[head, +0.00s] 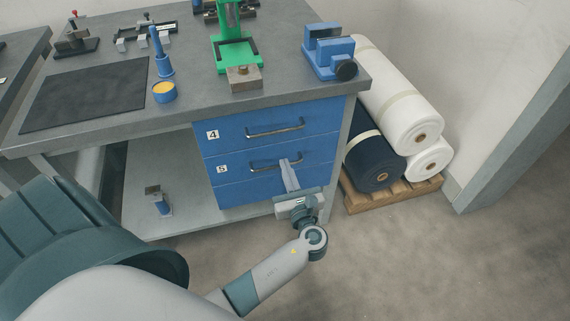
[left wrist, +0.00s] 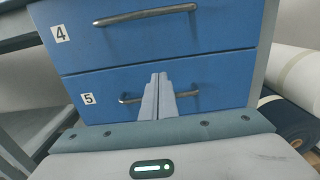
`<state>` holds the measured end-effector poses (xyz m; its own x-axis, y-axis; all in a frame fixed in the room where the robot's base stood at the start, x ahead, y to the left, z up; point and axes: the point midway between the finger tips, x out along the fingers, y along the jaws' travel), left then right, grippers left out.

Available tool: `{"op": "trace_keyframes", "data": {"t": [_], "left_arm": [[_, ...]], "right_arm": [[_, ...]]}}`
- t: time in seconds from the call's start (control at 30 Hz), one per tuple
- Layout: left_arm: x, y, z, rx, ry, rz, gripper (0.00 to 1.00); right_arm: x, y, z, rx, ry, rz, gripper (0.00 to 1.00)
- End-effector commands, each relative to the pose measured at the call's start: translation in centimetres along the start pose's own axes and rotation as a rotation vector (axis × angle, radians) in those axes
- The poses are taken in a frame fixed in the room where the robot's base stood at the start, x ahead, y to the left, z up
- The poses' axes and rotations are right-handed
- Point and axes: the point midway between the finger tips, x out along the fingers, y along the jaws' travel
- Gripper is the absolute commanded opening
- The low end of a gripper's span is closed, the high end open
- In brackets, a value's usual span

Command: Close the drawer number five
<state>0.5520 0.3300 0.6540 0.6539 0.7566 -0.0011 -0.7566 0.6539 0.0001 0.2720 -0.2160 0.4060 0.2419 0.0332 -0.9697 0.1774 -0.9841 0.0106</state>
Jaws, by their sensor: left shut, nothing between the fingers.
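The blue drawer marked 5 (head: 237,165) is under the workbench, below the drawer marked 4 (head: 237,126). Its front looks about flush with the drawer above. In the left wrist view, drawer five (left wrist: 99,84) fills the middle, with its metal handle (left wrist: 185,96) behind my fingers. My left gripper (head: 286,163) is shut and empty, with its fingertips at the handle of drawer five. In the left wrist view, the gripper (left wrist: 159,78) overlaps the middle of that handle; I cannot tell whether it touches. My right gripper is out of view.
A grey workbench (head: 200,105) carries a black mat (head: 85,97), a green press (head: 236,52) and a blue vise (head: 329,52). White and dark rolls lie on a wooden pallet (head: 390,196) to the right. The floor in front is clear.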

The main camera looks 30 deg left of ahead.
Motion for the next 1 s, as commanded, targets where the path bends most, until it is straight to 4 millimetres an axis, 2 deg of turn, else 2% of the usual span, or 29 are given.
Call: {"op": "trace_keyframes", "data": {"t": [0.6, 1.0], "left_arm": [[-7.6, 0.0, -0.1, -0.001, 0.002, 0.0, 0.0], [-8.2, 0.0, 0.0, 0.0, 0.0, 0.0, 0.0]], "right_arm": [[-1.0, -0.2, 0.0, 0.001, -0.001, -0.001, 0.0], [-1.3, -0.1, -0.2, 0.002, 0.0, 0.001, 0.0]]}}
